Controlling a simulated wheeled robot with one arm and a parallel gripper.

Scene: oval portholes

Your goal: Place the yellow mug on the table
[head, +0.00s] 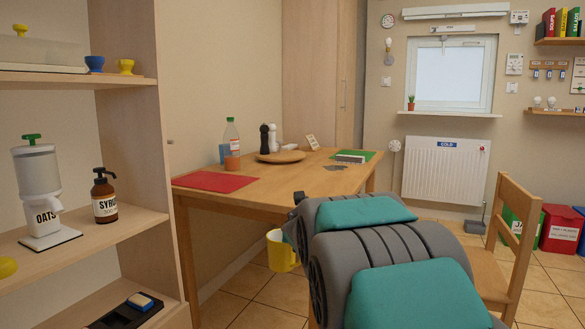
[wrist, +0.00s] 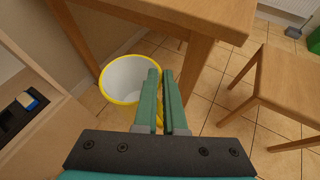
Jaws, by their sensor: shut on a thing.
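The yellow mug (head: 277,254) hangs above the floor, lower than the tabletop of the wooden table (head: 262,192), in the head view. In the wrist view the mug (wrist: 104,94) shows its white inside and yellow rim, left of the green fingers of my gripper (wrist: 161,74). My gripper is shut on the mug at its handle side; the fingers hide most of the handle. The wrist view also shows the table (wrist: 170,8) edge and a leg just beyond the mug. In the head view my arm hides the gripper.
The front middle of the tabletop is clear. A wooden chair (head: 517,235) stands right, a shelf unit (head: 130,130) left.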

